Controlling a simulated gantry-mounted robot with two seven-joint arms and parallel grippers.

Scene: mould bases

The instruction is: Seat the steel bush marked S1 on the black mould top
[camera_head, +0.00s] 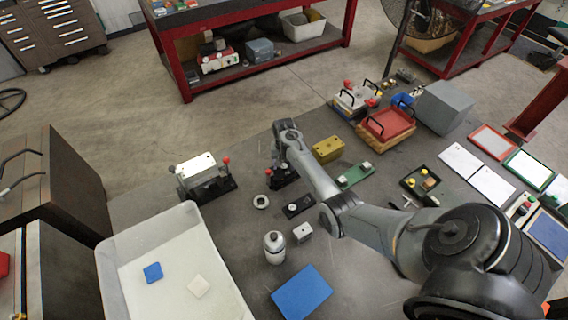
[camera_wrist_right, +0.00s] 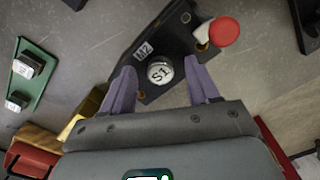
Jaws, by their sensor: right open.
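The steel bush marked S1 (camera_wrist_right: 160,72) is round and bright in the right wrist view. It stands on a black mould part (camera_wrist_right: 172,38) that bears a plate marked M2 (camera_wrist_right: 143,49). My right gripper (camera_wrist_right: 161,76) is open, with one purple finger on each side of the bush and visible gaps between. In the head view my right wrist hangs over the black mould part (camera_head: 284,181) and hides the bush. From above I cannot tell how deep the bush sits. My left gripper is not in view.
A red knob (camera_wrist_right: 225,31) stands close beside the right finger. A green plate (camera_wrist_right: 33,72) with small blocks lies to the left. In the head view a steel block on a black base (camera_head: 197,165), a bottle (camera_head: 274,248) and a white tray (camera_head: 128,290) stand nearby.

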